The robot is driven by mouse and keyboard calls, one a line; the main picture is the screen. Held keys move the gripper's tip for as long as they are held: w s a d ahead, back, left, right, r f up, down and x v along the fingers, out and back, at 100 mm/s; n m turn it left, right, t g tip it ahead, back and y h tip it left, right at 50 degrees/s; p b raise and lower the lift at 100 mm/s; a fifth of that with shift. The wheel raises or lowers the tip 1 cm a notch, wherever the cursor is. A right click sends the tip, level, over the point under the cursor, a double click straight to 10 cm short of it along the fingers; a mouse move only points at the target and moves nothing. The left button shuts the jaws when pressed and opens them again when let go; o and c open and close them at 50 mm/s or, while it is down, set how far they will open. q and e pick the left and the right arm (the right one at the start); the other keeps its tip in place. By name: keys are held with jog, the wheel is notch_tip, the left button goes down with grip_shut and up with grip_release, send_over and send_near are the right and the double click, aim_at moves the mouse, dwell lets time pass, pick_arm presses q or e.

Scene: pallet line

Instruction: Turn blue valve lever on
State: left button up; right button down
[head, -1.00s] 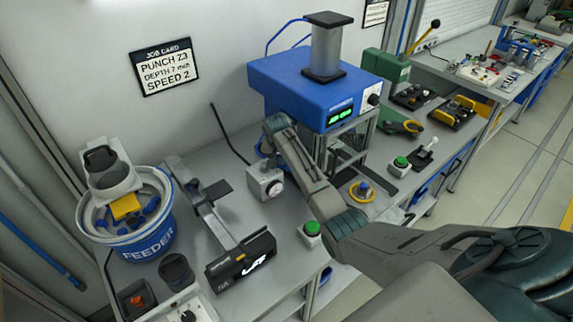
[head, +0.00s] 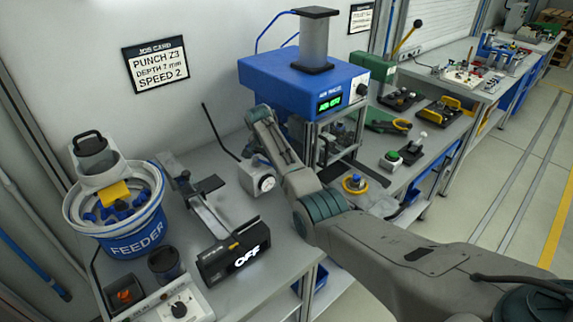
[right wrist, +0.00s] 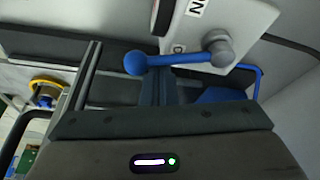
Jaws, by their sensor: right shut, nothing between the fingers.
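The blue valve lever (right wrist: 180,59) shows in the right wrist view. Its round knob is at the left and its grey pivot hub (right wrist: 220,47) at the right, on a pale plate (right wrist: 240,20) with partly cut-off lettering. My right gripper (right wrist: 156,84) is shut and empty, its fingers close by the lever near the knob. I cannot tell whether they touch it. My left gripper is not in view.
The blue press (head: 305,88) stands at the back of the bench. A grey box with a dial (head: 258,178) sits by my arm. The feeder (head: 115,210) and a display reading OFF (head: 232,252) are at the left. A yellow ring with a blue knob (head: 354,184) lies right of my forearm.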

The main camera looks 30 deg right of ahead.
jog(key=shift+s+a+m, duration=0.15)
jog(key=shift+a+m, duration=0.15)
jog(key=shift+m, duration=0.3)
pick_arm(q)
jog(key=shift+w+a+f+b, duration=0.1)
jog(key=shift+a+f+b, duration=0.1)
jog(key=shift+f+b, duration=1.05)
pick_arm(e)
jog(key=shift+s+a+f+m+g+h, duration=0.15)
jog(key=shift+a+m+g, duration=0.2)
jog(key=shift+a+m, duration=0.65)
jog(key=shift+s+a+r+m+g+h, duration=0.15)
jog(key=shift+a+m+g, duration=0.25)
jog(key=shift+a+m, duration=0.6)
jog(key=shift+s+a+f+m+g, duration=0.1)
jog(key=shift+s+a+m+g, duration=0.2)
jog(key=shift+a+m, duration=0.65)
jog(key=shift+w, duration=0.1)
